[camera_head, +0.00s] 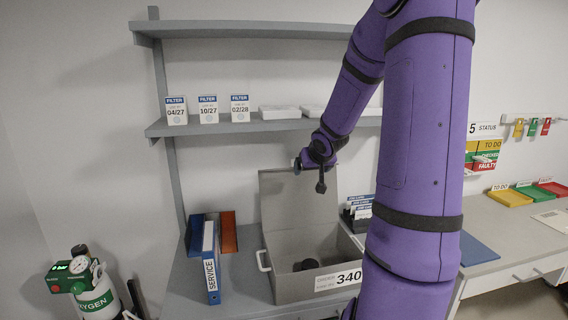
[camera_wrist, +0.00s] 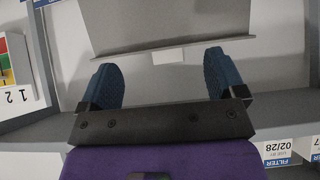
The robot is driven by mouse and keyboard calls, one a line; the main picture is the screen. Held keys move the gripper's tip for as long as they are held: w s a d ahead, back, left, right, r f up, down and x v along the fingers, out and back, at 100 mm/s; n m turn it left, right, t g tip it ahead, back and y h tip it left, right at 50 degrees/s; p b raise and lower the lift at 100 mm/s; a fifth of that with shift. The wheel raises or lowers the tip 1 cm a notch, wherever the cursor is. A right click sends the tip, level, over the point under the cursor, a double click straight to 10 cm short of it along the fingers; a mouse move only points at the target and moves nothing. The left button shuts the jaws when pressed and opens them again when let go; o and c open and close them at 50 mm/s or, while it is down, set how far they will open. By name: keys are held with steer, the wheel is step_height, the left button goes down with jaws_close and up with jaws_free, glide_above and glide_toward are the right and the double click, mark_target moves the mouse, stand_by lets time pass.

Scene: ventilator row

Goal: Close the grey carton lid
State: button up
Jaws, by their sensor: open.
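The grey carton (camera_head: 283,290) stands on the bench with a number label on its front and a handle on its left side. Its lid (camera_head: 272,203) is open, standing up at the back. In the wrist view a grey panel, apparently the lid (camera_wrist: 165,22), shows beyond the fingertips. My gripper (camera_head: 321,184) is beside the lid's upper right part in the head view; I cannot tell whether it touches. In the wrist view my gripper (camera_wrist: 162,75) has its two blue fingers wide apart with nothing between them. A dark object (camera_head: 307,264) lies inside the carton.
A blue service binder (camera_head: 211,262) and a brown-orange binder (camera_head: 229,232) stand left of the carton. A shelf (camera_head: 250,125) with filter boxes (camera_head: 208,109) is above. File cards (camera_head: 359,207) stand right of the carton. An oxygen cylinder (camera_head: 98,295) is at the lower left.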

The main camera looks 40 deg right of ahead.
steer(key=w+d, duration=0.2)
steer(key=w, duration=0.1)
steer(key=w+d, duration=0.2)
steer(key=w, duration=0.2)
steer(key=w+d+f, duration=0.1)
steer(key=w+d, duration=0.1)
steer(key=w, duration=0.2)
steer(key=shift+w+d, duration=0.1)
steer(key=shift+w, duration=0.1)
steer(key=shift+x, duration=0.85)
steer(key=c, duration=1.3)
steer(key=shift+s, duration=0.15)
